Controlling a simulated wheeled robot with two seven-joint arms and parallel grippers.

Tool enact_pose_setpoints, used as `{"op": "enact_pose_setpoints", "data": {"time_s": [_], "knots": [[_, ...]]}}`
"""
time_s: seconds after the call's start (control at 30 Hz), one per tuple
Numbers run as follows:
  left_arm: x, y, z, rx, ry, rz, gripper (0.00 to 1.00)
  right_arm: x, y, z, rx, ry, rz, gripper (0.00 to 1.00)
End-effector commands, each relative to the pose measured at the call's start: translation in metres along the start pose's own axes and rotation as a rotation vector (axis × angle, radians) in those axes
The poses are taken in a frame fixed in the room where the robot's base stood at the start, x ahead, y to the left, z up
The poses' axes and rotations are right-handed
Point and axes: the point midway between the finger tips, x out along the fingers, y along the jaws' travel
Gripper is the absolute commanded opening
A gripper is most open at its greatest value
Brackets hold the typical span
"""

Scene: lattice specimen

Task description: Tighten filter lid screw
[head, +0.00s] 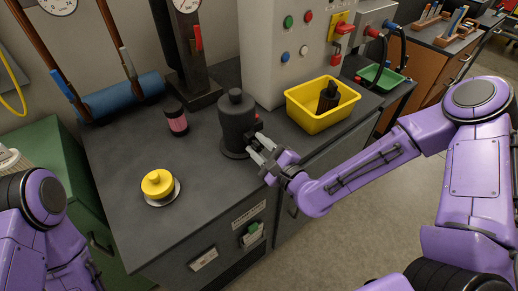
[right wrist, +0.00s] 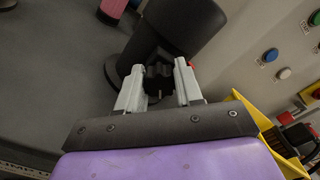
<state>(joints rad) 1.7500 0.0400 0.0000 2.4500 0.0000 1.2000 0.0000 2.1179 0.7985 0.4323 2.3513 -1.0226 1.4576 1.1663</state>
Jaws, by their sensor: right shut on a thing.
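The filter (head: 236,120) is a dark grey upright cylinder with a domed lid and a small top knob, standing on a round base on the dark counter. My right gripper (head: 258,147) reaches its right side from the right. In the right wrist view, a black ribbed knob, the lid screw (right wrist: 158,78), sits between the two pale fingers (right wrist: 160,86) against the dark housing (right wrist: 180,22). The gripper is shut on this knob. The screw's thread is hidden. My left gripper is out of view; only part of the left arm shows.
A yellow disc-shaped part (head: 158,184) sits at the counter's front left. A pink and black jar (head: 177,122) stands behind it. A yellow bin (head: 318,122) holding a black item is right of the filter, before a grey control box (head: 275,50). The counter's front middle is clear.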

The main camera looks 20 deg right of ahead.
Motion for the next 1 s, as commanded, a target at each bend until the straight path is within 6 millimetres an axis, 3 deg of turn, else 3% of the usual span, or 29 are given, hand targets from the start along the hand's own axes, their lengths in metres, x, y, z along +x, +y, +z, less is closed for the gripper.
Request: {"op": "enact_pose_setpoints", "data": {"time_s": [0.4, 1.0], "knots": [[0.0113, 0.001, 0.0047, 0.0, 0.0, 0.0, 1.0, -0.0007, 0.0014, -0.0017, 0.236, 0.003, 0.002, 0.05], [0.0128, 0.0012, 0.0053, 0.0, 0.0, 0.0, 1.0, -0.0009, 0.0013, -0.0011, 0.287, 0.004, 0.004, 0.05]]}}
